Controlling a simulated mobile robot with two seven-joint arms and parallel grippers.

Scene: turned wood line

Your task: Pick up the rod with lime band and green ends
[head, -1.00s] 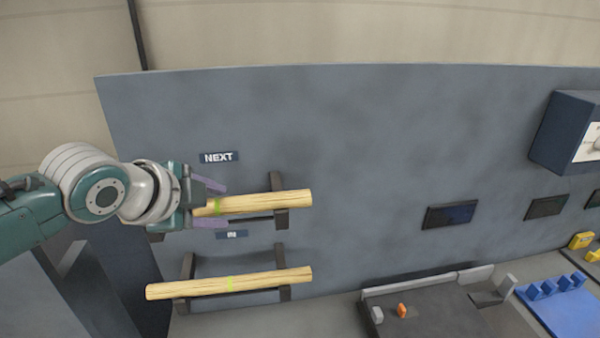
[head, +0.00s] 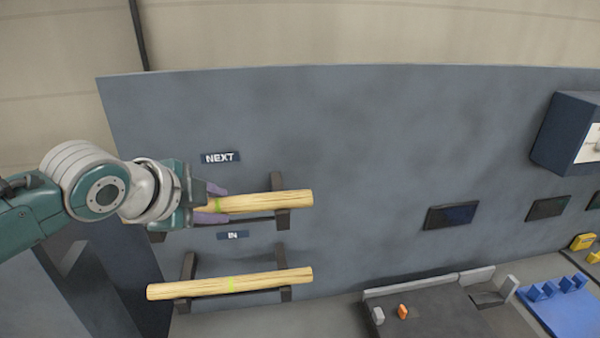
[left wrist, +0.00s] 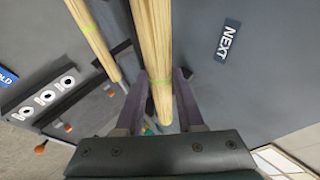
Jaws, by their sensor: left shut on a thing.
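A pale wooden rod with a lime band (head: 254,202) lies in the upper holder under the NEXT sign. My left gripper (head: 220,204) is shut on this rod near its left end, close to the lime band. In the left wrist view the rod (left wrist: 152,40) runs between the two fingers, with its lime band (left wrist: 160,82) between the fingertips. The rod appears still at holder height. A second wooden rod with a lime band (head: 270,281) lies in the lower holder under the IN sign. I cannot make out green on the visible rod ends. My right gripper is not in view.
The holder brackets (head: 283,219) stick out from a grey upright panel (head: 350,140). A dark tray (head: 440,315) with small parts and a blue fixture (head: 565,310) stand at the lower right. The panel right of the rods has free room before it.

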